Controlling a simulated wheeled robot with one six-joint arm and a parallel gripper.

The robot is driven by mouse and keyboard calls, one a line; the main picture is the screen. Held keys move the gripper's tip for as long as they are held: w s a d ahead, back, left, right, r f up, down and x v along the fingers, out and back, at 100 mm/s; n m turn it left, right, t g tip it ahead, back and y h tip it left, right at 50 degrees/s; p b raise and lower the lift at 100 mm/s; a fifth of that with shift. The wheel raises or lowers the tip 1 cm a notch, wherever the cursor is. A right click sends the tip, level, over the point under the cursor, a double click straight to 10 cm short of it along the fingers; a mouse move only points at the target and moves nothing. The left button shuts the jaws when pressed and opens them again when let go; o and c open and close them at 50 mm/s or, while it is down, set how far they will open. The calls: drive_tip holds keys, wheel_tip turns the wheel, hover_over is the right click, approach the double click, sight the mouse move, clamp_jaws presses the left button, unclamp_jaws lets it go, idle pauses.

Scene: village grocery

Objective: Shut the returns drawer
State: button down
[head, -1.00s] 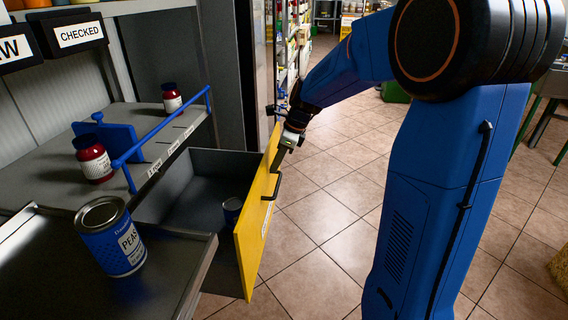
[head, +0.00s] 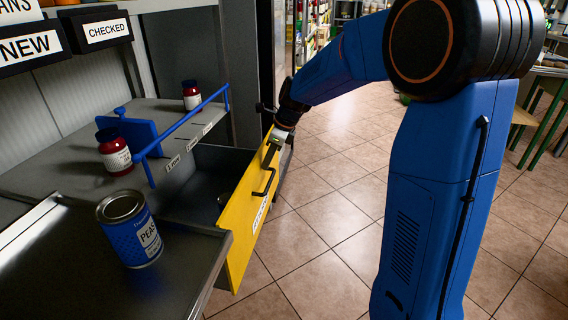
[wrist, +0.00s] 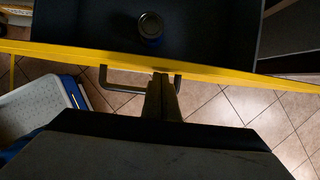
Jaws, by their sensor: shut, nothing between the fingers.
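The returns drawer has a yellow front (head: 250,205) with a dark handle (head: 266,180) and a white label. It stands partly open, pulled out from under the shelf unit. In the wrist view the yellow front (wrist: 215,72) runs across the frame, and a can (wrist: 150,26) stands inside the dark drawer. My gripper (head: 275,142) is shut and empty at the far part of the yellow front, on its outer side.
A blue peas can (head: 135,238) stands on the near counter. Two red jars (head: 115,158) (head: 191,97) stand on the shelf behind a blue rail (head: 185,122). The tiled floor (head: 325,215) in front of the drawer is clear.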

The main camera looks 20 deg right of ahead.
drive_tip(key=w+a, duration=0.5)
drive_tip(key=a, duration=0.4)
drive_tip(key=w+a, duration=0.6)
drive_tip(key=a, duration=0.3)
drive_tip(key=shift+a, duration=0.35)
drive_tip(key=shift+a+r, duration=0.1)
drive_tip(key=shift+r, duration=0.1)
